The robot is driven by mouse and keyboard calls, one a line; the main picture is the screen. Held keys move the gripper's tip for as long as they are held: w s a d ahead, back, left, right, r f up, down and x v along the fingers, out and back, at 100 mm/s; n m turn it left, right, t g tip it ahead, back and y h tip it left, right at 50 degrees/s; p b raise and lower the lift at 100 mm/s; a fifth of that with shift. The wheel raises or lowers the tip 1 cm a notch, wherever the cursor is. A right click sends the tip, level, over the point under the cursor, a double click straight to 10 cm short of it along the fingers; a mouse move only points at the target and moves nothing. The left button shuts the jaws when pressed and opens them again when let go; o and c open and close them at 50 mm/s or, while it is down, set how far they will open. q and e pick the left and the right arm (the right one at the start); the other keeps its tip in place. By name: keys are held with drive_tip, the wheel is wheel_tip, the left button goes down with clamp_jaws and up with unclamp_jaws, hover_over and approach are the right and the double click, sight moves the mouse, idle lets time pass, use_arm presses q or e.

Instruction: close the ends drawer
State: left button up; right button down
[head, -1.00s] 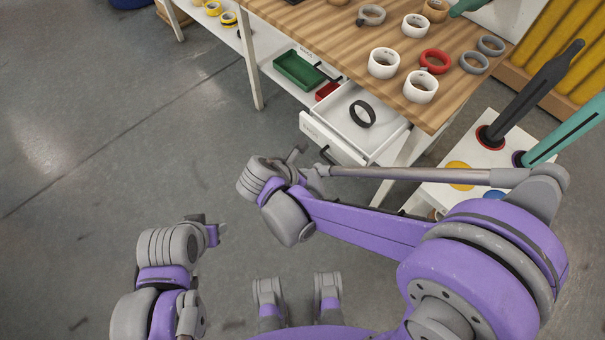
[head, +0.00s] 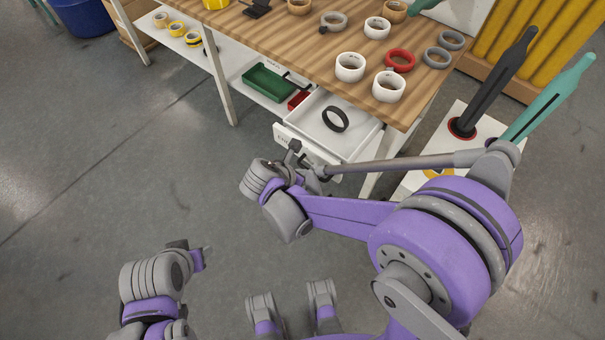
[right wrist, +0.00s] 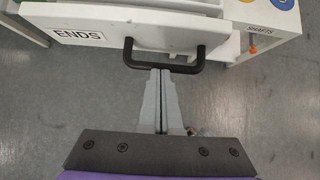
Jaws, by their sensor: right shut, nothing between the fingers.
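The white ends drawer (head: 355,138) is pulled out from under the wooden table and stands open, with a black tape ring (head: 335,119) inside. In the right wrist view its front panel (right wrist: 185,36) carries an "ENDS" label and a black bar handle (right wrist: 165,67). My right gripper (right wrist: 163,75) is shut and empty, its tips at the handle's middle; whether they touch it I cannot tell. In the head view the right gripper (head: 295,150) is just in front of the drawer front. My left gripper (head: 203,256) is low at the left, away from the table; its jaws are unclear.
White, red and grey tape rolls lie on the wooden tabletop (head: 310,45). A green bin (head: 268,83) and a red bin (head: 298,99) sit on the lower shelf beside the drawer. A white stand (head: 425,172) is at the right. The floor at left is clear.

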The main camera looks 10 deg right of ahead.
drive_tip(key=b, duration=0.2)
hover_over(350, 132)
use_arm(q)
wheel_tip(350, 132, down, 2)
drive_tip(key=shift+s+f, duration=0.1)
use_arm(e)
drive_tip(key=shift+w, duration=0.1)
drive_tip(key=shift+d, duration=0.1)
drive_tip(key=shift+r, duration=0.1)
